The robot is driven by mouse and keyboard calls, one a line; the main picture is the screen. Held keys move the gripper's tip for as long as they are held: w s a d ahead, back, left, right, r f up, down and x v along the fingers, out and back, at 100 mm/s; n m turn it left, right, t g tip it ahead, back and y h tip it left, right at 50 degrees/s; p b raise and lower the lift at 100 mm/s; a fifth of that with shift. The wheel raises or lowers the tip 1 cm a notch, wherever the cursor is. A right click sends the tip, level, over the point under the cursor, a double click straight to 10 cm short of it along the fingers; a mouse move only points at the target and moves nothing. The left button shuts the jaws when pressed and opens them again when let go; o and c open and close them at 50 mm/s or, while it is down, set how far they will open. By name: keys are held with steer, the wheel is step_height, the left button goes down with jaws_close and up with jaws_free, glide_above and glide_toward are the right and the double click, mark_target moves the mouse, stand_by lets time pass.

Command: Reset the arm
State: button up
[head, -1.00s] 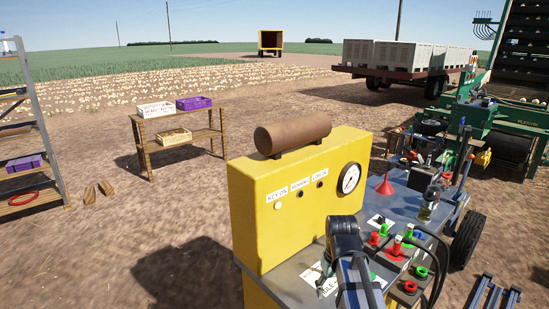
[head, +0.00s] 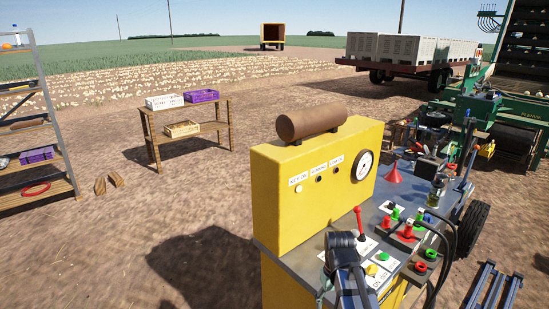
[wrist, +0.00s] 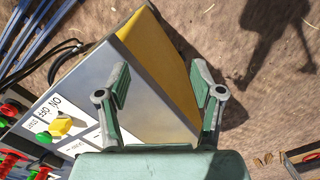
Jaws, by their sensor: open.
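My gripper (wrist: 160,72) shows in the wrist view with two green and grey fingers spread apart and nothing between them. It is above the front corner of the control stand, over a grey panel and a yellow side (wrist: 166,62). A yellow switch knob (wrist: 60,126) and a green button (wrist: 40,150) lie to the left of the fingers. In the head view, my arm hangs in front of the yellow engine housing (head: 290,215), near the grey control top. A red lever (head: 359,222) stands just beyond it. The fingers are mostly hidden there.
Red and green controls (head: 402,228), a red funnel (head: 393,173) and cables crowd the stand to the right. A wooden table (head: 185,130) with crates and a metal shelf (head: 45,110) stand at the left.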

steer(key=s+f+g, duration=0.1)
steer(key=s+f, duration=0.5)
steer(key=f, duration=0.5)
steer(key=s+f+g, duration=0.2)
steer(key=s+f, duration=0.4)
steer(key=f, duration=0.5)
steer(key=s+f+m+g, duration=0.1)
steer(key=s+f, duration=0.6)
steer(key=s, duration=0.5)
steer(key=s+f+g, duration=0.2)
steer(key=s+f, duration=0.6)
steer(key=s, duration=0.3)
steer(key=shift+s+f+m+b, duration=0.25)
steer(key=shift+s+m+b, duration=0.1)
steer(key=shift+m, duration=0.05)
